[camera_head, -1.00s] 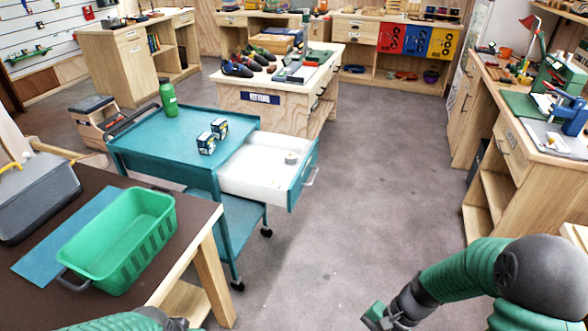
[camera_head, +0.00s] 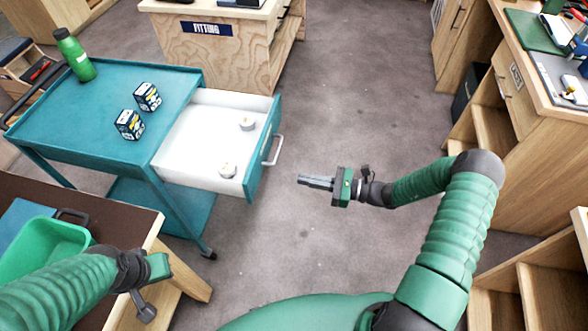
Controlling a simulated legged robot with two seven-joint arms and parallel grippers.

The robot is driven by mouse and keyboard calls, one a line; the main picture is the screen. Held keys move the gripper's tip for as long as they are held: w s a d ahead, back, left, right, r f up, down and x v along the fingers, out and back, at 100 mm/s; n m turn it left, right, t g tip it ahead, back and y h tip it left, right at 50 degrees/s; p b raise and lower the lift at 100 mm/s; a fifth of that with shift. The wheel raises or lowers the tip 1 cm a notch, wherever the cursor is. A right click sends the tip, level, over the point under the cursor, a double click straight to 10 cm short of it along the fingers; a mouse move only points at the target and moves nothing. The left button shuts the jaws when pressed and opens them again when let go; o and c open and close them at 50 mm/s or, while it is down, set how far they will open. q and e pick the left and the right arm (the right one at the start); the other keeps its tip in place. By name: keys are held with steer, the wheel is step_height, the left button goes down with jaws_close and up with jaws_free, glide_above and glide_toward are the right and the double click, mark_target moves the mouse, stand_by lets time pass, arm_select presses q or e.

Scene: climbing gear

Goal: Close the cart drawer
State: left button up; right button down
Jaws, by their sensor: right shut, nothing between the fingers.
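The teal cart (camera_head: 105,105) stands at the left. Its white-lined drawer (camera_head: 195,150) is pulled out to the right, with a teal front (camera_head: 258,160) and a grey bar handle (camera_head: 274,150). My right gripper (camera_head: 303,182) is shut and empty, pointing left, a little right of the drawer front and apart from the handle. My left gripper (camera_head: 152,290) is low at the left by the brown table; its fingers are not clear.
A green bottle (camera_head: 75,55) and two small boxes (camera_head: 130,124) (camera_head: 148,97) stand on the cart top. A green bin (camera_head: 45,245) sits on the brown table (camera_head: 110,220). A wooden bench (camera_head: 215,55) stands behind. The grey floor (camera_head: 350,90) between cart and right benches is clear.

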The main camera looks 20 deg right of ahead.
mark_target(258, 171)
steer(key=x, duration=1.1)
steer(key=shift+w+f, duration=0.15)
steer(key=shift+w+a, duration=0.2)
steer(key=shift+a, duration=0.15)
